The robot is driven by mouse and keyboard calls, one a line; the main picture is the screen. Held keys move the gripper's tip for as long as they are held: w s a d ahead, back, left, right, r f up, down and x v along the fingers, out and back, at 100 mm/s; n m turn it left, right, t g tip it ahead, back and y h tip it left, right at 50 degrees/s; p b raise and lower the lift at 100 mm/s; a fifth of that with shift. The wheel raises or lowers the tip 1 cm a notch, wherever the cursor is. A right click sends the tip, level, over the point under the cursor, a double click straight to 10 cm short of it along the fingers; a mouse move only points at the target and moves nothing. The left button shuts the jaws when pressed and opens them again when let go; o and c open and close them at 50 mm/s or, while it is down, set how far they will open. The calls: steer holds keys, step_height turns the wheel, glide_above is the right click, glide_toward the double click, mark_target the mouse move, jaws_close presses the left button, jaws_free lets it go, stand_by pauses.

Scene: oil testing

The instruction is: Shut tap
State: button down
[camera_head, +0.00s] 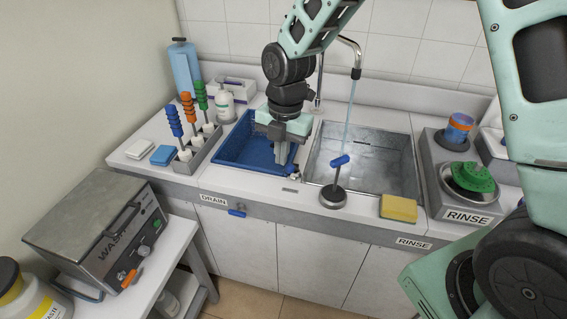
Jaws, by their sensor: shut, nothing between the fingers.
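A curved metal tap spout (352,48) rises behind the steel sink (415,160) at the back of the counter. A pale stream of water (349,112) falls from it into the sink. A lever with a blue handle (340,160) stands tilted on a round grey base (333,198) at the sink's front rim. My gripper (270,161) is shut and empty. It points down over the right part of the blue basin (232,145), to the left of the blue-handled lever and apart from it. My arm hides part of the wall and the tap's lower pipe.
A yellow sponge (398,208) lies at the sink's front right. A rack of brushes (205,145) stands left of the basin. A second blue handle (237,212) is on the counter front under DRAIN. A green scrubber (470,178) sits at right.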

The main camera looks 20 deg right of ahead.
mark_target(293, 168)
step_height(293, 168, down, 8)
steer(key=w+d+p, duration=0.2)
steer(key=p, duration=0.3)
steer(key=shift+w+f, duration=0.2)
steer(key=shift+w, duration=0.05)
steer(key=shift+d, duration=0.1)
steer(key=shift+w+d+r+g, duration=0.1)
steer(key=shift+w+r+g, duration=0.15)
steer(key=shift+r+g, duration=0.1)
